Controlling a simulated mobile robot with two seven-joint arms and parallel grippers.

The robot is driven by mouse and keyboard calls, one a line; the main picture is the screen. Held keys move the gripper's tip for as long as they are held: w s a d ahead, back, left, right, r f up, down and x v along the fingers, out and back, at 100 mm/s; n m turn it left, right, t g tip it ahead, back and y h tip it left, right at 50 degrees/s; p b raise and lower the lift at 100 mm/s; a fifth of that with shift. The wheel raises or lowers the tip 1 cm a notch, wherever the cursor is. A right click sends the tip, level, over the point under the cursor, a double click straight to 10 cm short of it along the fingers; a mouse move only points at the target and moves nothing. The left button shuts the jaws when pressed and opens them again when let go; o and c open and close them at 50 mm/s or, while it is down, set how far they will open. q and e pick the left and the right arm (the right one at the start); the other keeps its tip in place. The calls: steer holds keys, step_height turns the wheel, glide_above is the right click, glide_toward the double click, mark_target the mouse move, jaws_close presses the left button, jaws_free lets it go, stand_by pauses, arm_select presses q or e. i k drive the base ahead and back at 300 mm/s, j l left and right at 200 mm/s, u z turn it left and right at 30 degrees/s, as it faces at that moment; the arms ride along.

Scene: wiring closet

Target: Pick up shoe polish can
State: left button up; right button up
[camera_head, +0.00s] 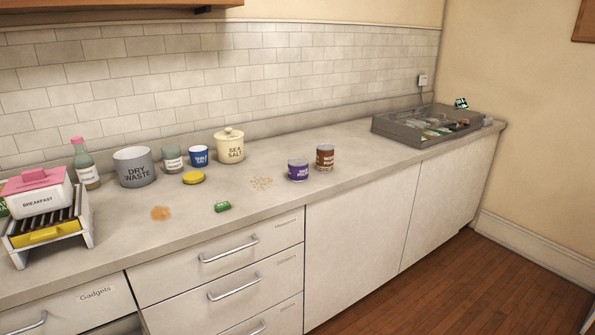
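A short purple can (298,170) with a pale lid stands upright on the counter, right of the middle of the picture. Its small label seems to end in "POLISH"; the first word is hard to read. Just behind it and to its right stands a taller brown can (325,158), whose small label I cannot read surely. I cannot tell for certain which is the shoe polish can. Neither of my grippers is in view.
The counter (255,206) holds a sea salt jar (229,147), dry waste pot (134,168), blue cup (198,156), yellow lid (194,178), green item (222,207), breakfast box (40,194) and grey tray (397,129). Crumbs lie left of the purple can. Drawers with handles are below.

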mark_target(299, 166)
steer(key=i+l, duration=0.25)
steer(key=i, duration=0.15)
steer(key=i+l, duration=0.25)
steer(key=i, duration=0.15)
